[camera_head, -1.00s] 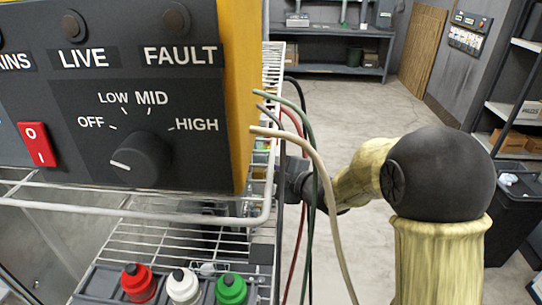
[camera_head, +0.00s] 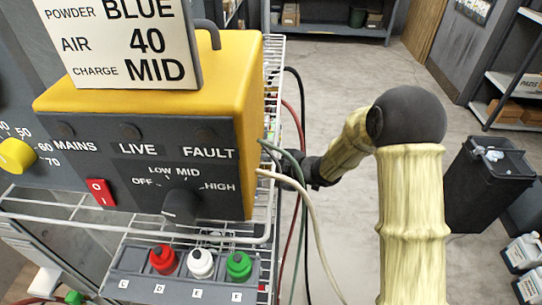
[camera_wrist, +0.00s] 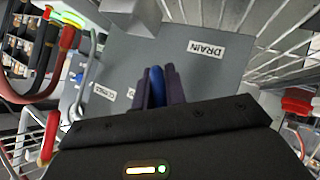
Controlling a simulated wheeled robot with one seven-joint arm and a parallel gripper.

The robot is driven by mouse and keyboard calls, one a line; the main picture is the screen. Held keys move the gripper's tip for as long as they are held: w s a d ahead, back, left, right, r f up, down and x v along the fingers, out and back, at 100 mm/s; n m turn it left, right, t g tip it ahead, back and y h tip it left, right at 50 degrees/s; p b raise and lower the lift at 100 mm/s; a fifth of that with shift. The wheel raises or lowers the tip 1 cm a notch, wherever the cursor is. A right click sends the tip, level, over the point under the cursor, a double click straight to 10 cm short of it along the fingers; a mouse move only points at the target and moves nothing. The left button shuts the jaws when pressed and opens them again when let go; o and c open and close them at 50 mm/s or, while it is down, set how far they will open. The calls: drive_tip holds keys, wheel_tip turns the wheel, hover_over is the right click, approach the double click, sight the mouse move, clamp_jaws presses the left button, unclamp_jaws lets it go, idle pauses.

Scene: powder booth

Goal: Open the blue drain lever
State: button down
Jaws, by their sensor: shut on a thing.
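The blue drain lever (camera_wrist: 157,84) stands in the middle of the wrist view, in front of a grey panel (camera_wrist: 150,45) with a DRAIN label (camera_wrist: 207,50). My gripper (camera_wrist: 159,84) has its two dark purple fingers on either side of the lever and is shut on it. The lever's lower part is hidden by the fingers and the black gripper body. In the head view my arm reaches in behind the wire rack, and the gripper and lever are hidden there.
A yellow control unit (camera_head: 150,80) stands on the wire rack (camera_head: 120,218), above red, white and green capped bottles. Hoses (camera_head: 300,190) hang beside my arm. In the wrist view, a red hose (camera_wrist: 40,95) and wire bars lie close. Floor (camera_head: 345,75) is clear behind.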

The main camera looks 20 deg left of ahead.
drive_tip(key=g+p, duration=0.1)
drive_tip(key=p, duration=0.5)
drive_tip(key=s+m+g+h+p, duration=0.1)
drive_tip(key=g+p, duration=0.1)
drive_tip(key=p, duration=0.4)
drive_tip(key=s+m+g+p, duration=0.1)
drive_tip(key=p, duration=0.6)
drive_tip(key=shift+d+f+h, duration=0.25)
drive_tip(key=shift+h, duration=0.05)
drive_tip(key=shift+s+f+m+p, duration=0.2)
drive_tip(key=shift+m+p, duration=0.1)
drive_tip(key=shift+p, duration=0.1)
drive_tip(key=c, duration=1.5)
unclamp_jaws()
drive_tip(key=shift+o, duration=0.2)
drive_tip(key=shift+w, duration=0.1)
drive_tip(key=shift+r, duration=0.1)
drive_tip(key=b+v, duration=0.5)
drive_tip(key=v, duration=1.2)
drive_tip(key=shift+w, duration=0.3)
drive_tip(key=shift+d+r, duration=0.1)
